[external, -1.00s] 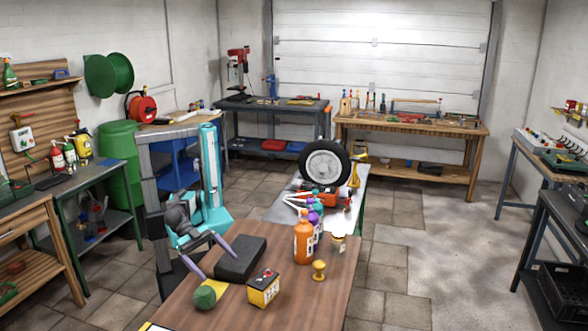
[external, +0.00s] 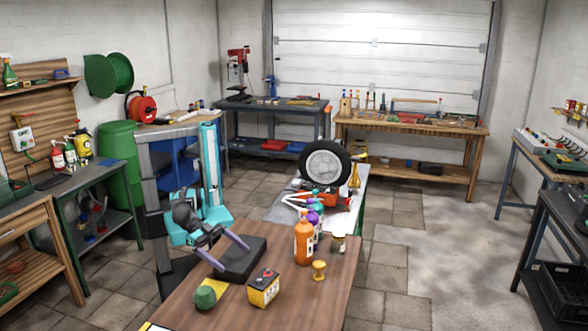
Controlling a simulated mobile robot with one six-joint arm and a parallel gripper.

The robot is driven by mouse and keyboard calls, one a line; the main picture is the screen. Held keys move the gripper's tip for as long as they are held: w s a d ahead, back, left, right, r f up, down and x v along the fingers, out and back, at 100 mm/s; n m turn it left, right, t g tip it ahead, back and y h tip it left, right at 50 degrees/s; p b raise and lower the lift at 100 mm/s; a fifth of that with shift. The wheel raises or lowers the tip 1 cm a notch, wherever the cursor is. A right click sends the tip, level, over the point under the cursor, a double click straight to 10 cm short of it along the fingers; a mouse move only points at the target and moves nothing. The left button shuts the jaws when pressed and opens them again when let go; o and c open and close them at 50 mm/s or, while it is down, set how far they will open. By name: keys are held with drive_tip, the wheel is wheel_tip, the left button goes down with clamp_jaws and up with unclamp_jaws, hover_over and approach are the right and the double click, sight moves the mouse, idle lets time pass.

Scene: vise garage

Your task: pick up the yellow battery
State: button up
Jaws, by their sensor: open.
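The yellow battery (external: 264,290), a boxy block with a black top, stands on the brown wooden table near its front. My gripper (external: 237,261) has two long purple fingers spread wide apart. They are empty and reach over the dark box on the table, up and to the left of the battery in the picture. The gripper is apart from the battery. I cannot tell whether the fingertips touch the dark box.
The dark box (external: 243,266) lies just behind the battery. A green ball (external: 205,297) with something yellow beside it lies to its left. The table's front is clear.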

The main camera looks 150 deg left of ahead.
sight(258, 276)
drive_tip(key=shift+w+a+f+p, duration=0.15)
drive_tip(key=shift+w+p, duration=0.15)
drive_tip(key=shift+p, duration=1.05)
drive_tip(key=shift+w+a+r+p, duration=0.15)
drive_tip(key=shift+w+p, duration=0.15)
drive_tip(key=shift+p, duration=1.05)
drive_tip(key=p, duration=0.4)
drive_tip(key=shift+w+a+f, duration=0.25)
drive_tip(key=shift+a+f, duration=0.05)
drive_tip(key=shift+f, duration=0.05)
drive_tip(key=p+x, duration=0.2)
drive_tip(key=x, duration=0.2)
drive_tip(key=shift+w+f, duration=0.2)
drive_tip(key=shift+f, duration=0.05)
drive_tip(key=shift+w+a+f, duration=0.3)
drive_tip(key=shift+w+a, duration=0.1)
drive_tip(key=shift+w, duration=0.05)
drive_tip(key=shift+p, duration=0.3)
drive_tip(key=shift+p+x, duration=0.75)
drive_tip(key=shift+x, duration=1.85)
drive_tip(key=shift+a, duration=0.1)
